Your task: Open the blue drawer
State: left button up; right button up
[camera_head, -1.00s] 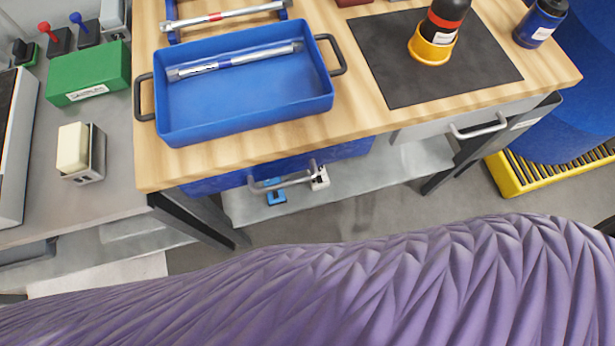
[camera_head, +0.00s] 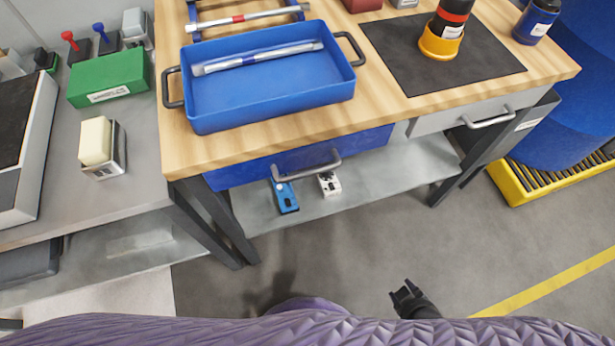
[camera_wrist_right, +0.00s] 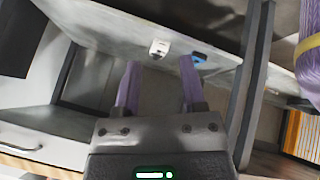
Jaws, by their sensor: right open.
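The blue drawer (camera_head: 300,157) sits under the wooden tabletop, left of a grey drawer, and its front looks flush below the table edge. Its grey bar handle (camera_head: 308,167) faces me. My right gripper (camera_head: 403,292) is in front of and below the table, over the floor, well apart from the handle. In the right wrist view my right gripper (camera_wrist_right: 160,88) has its two purple fingers apart with nothing between them. My left gripper is not in view.
A grey drawer (camera_head: 470,117) with its own handle is to the right. A blue tray (camera_head: 270,112) stands on the tabletop. A lower shelf (camera_head: 380,176) carries a blue item (camera_head: 285,197) and a white item (camera_head: 329,184). The floor before the table is clear.

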jog(key=w+a+r+n+t+y+b, duration=0.1)
jog(key=w+r+n+t, duration=0.1)
jog(key=w, duration=0.3)
jog(key=w+a+r+n+t+y+b, duration=0.1)
jog(key=w+r+n+t+y+b, duration=0.15)
jog(key=w, duration=0.25)
jog(key=n+g+y+b, duration=0.3)
jog(key=n+y+b, duration=0.3)
jog(key=n+y, duration=1)
send_near(307, 172)
jog(key=r+n+h, duration=0.1)
jog(key=n+h, duration=0.2)
jog(key=x, duration=0.9)
jog(key=shift+a+r+b, duration=0.35)
jog(key=shift+r+b, duration=0.05)
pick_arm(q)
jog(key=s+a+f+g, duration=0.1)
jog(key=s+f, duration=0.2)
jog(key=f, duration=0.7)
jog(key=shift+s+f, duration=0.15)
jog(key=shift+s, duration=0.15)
pick_arm(e)
jog(key=shift+s, duration=0.1)
jog(key=c, duration=0.7)
grip_shut()
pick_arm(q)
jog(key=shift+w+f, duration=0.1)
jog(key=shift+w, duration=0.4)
